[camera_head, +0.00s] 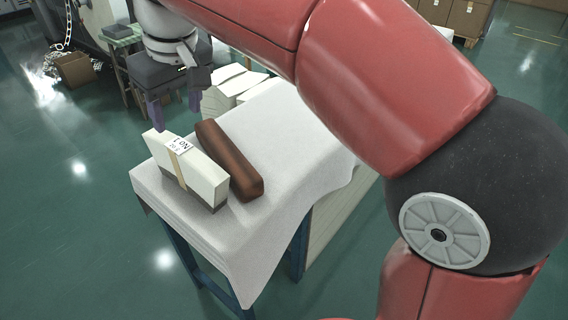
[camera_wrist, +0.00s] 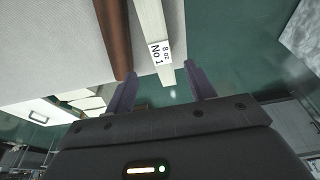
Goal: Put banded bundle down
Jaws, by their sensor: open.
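The banded bundle (camera_head: 206,178) is a long white block with a tan band and a white label reading "No 1". It stands on its long edge on the cloth-covered table (camera_head: 285,115), near the left edge. My gripper (camera_head: 175,110) is open and empty above and behind the bundle's far end, apart from it in the head view. In the wrist view the bundle (camera_wrist: 150,22) runs up from between my spread purple fingers (camera_wrist: 161,76), its label facing the camera.
A brown rounded bar (camera_head: 230,160) lies along the bundle's right side, close to it. White stacked pieces (camera_head: 232,85) stand behind the table. Bare cloth lies to the right of the bar. A brown box (camera_head: 75,70) sits on the green floor.

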